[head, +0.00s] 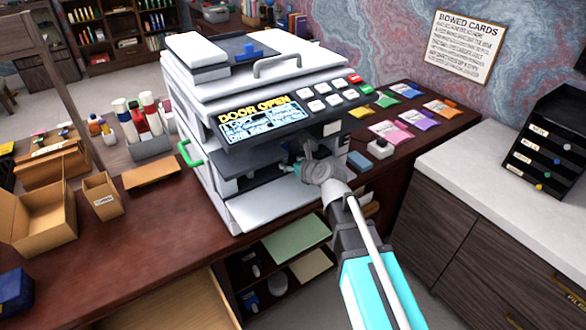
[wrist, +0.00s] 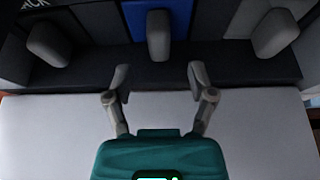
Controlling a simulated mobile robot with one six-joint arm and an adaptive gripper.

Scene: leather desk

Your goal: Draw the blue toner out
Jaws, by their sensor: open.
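The blue toner (wrist: 181,16) sits in its slot at the top centre of the wrist view, with an upright grey tab handle (wrist: 158,35) on its front. My gripper (wrist: 158,76) is open and empty, its two fingers below and either side of that handle, apart from it. A black toner (wrist: 92,22) with a similar handle is to the left, and a pale grey one (wrist: 243,18) to the right. In the head view my gripper (head: 292,168) reaches into the open front of the copier (head: 215,150); my arm largely hides the toners there.
The copier's display (head: 262,118) reads "DOOR OPEN". A pale flat surface (wrist: 60,130) lies below my gripper. Coloured packets (head: 397,132) lie right of the copier. Cardboard boxes (head: 38,215) and a bottle caddy (head: 150,148) stand to its left.

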